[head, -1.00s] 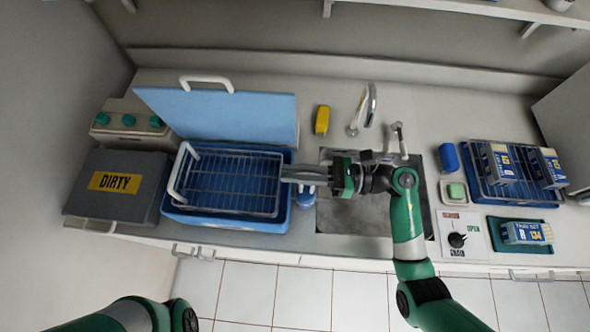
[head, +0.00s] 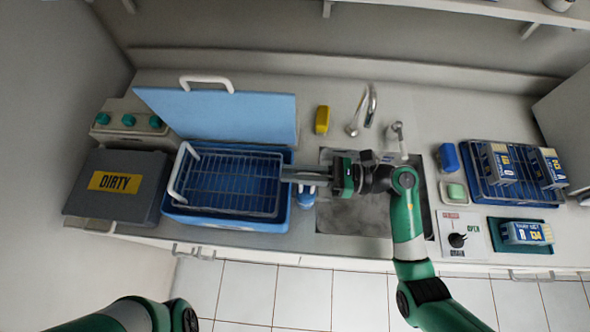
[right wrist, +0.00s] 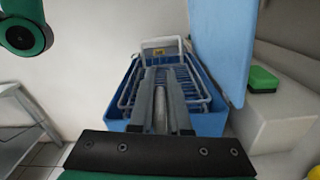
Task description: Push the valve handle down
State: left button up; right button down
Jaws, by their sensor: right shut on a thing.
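A small lever (head: 398,136) stands upright beside the curved tap behind the sink. A black knob (head: 457,240) sits on a white plate with a green OPEN label at the front right. I cannot tell which is the valve handle. My right gripper (head: 290,175) points left, by the right end of a wire basket (head: 230,180) and away from lever and knob. In the right wrist view its two long fingers are closed around a slim grey bar (right wrist: 160,110), whose identity is unclear. My left gripper is out of view; only its arm shows at the lower left.
The basket sits in a blue tub (head: 215,222) with its lid (head: 230,118) raised behind. A small blue-and-white item (head: 306,197) is under my right fingers. The sink (head: 345,218) lies below my right wrist. A blue rack (head: 490,195) with boxes is at right.

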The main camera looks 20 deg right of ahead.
notch_tip(320, 180, down, 4)
jog(key=b, duration=0.3)
jog(key=shift+r+b, duration=0.15)
jog(key=shift+b, duration=0.15)
jog(key=c, duration=0.9)
grip_release()
jog(key=shift+r, duration=0.1)
jog(key=shift+s+d, duration=0.1)
jog(key=shift+d, duration=0.05)
jog(key=v, duration=1.1)
jog(key=shift+d, duration=0.1)
